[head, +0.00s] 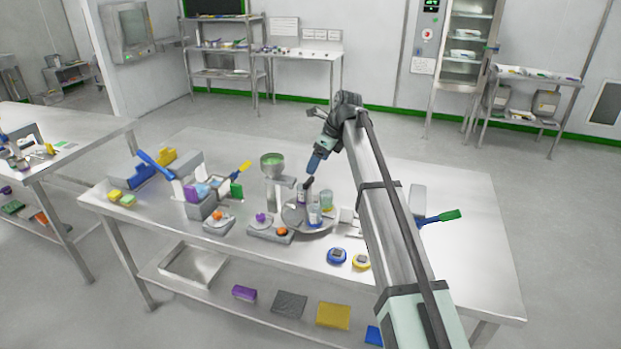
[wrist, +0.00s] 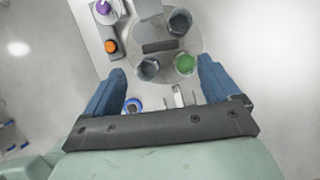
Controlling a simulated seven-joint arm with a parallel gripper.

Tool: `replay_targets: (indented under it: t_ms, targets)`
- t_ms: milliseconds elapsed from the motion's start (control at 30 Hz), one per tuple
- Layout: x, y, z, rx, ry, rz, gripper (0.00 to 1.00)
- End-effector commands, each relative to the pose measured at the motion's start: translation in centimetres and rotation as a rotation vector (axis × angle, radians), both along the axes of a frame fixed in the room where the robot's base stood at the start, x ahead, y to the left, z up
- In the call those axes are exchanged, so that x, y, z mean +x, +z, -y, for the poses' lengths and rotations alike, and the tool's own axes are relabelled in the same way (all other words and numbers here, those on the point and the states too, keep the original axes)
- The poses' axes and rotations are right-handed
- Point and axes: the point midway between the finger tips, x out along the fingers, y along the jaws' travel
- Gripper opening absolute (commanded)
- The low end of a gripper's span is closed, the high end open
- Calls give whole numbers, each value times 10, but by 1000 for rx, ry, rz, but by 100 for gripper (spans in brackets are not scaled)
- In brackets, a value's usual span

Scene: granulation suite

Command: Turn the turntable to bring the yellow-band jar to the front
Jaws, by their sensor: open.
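The turntable (head: 294,222) is a round grey disc on the steel bench, also in the wrist view (wrist: 160,22). Several clear jars stand on it: one with green contents (wrist: 185,65) and two bluish-grey ones (wrist: 148,69) (wrist: 180,22). In the head view a greenish jar (head: 326,201) and a bluish jar (head: 314,215) show at its right. No yellow band can be made out on any jar. A dark upright piece (head: 308,184) rises from the turntable; a dark block shows in the wrist view (wrist: 158,45). My gripper (wrist: 162,66) is open and empty above the turntable, its blue fingers apart.
Left of the turntable are a scale-like base with purple and orange items (head: 262,219), a funnel stand (head: 271,162) and a blue clamp device (head: 150,170). Blue (head: 337,256) and yellow (head: 361,262) round gauges lie in front.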

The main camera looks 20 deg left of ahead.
Motion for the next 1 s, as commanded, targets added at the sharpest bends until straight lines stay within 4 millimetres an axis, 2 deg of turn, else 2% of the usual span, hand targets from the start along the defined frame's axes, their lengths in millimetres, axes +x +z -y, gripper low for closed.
replay_targets:
  t_ms: [200, 400, 633, 933, 1000]
  targets:
    - [2, -37, -15, -3, 0, -3, 89]
    - [3, -61, -24, -3, -1, -2, 89]
    - [4, -73, -30, -2, -1, -1, 89]
    - [4, -75, -30, -2, -1, -1, 89]
    - [4, -75, -30, -2, -1, -1, 85]
